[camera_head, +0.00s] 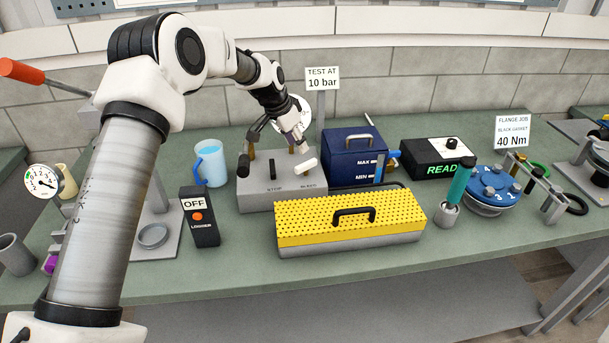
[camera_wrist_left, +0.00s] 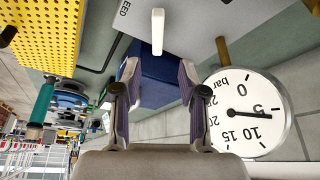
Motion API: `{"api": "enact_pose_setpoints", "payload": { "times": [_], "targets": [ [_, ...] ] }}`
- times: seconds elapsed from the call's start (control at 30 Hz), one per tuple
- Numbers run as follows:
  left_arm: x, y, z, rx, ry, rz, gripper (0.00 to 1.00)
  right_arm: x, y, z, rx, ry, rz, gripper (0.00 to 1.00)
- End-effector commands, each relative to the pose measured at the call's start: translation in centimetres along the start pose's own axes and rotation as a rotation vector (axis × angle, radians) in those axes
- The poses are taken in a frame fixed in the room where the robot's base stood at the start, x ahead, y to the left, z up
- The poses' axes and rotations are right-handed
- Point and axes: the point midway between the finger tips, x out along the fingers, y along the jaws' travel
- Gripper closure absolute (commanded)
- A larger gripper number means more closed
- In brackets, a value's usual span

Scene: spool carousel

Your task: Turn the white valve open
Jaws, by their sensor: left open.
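The white valve handle (camera_head: 306,166) sits at the right end of a grey block (camera_head: 283,195), above the label that seems to read BLEED. In the left wrist view the white handle (camera_wrist_left: 157,32) lies just beyond the gap between the fingertips, roughly in line with it. My left gripper (camera_head: 278,137) is over the block, pointing down, open and empty. Its two fingers also show in the left wrist view (camera_wrist_left: 158,72), apart from the handle. A black handle (camera_head: 243,165) is at the block's left end. My right gripper is out of view.
A round pressure gauge (camera_wrist_left: 245,113), needle near 5, stands close beside the gripper. A "TEST AT 10 bar" sign (camera_head: 322,79) stands behind. A blue box (camera_head: 352,158) is right of the block; a yellow perforated case (camera_head: 350,217) is in front. A blue jug (camera_head: 211,165) stands left.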

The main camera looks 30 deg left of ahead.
Motion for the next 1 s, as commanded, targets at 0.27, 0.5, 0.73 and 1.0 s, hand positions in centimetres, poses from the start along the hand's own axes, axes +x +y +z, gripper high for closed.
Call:
{"api": "enact_pose_setpoints", "payload": {
  "times": [0.27,0.5,0.73,1.0],
  "targets": [
    [3.5,0.2,0.2,-0.004,-0.007,0.004,0.58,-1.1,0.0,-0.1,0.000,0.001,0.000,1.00],
    [7.6,0.2,0.2,-0.005,-0.005,0.005,0.58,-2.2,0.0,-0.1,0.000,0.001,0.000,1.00],
    [8.2,0.2,0.2,-0.006,-0.002,0.004,0.58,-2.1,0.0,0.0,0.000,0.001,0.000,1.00],
    [8.2,0.2,0.3,-0.006,-0.002,0.004,1.00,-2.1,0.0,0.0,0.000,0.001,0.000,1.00]
  ]
}}
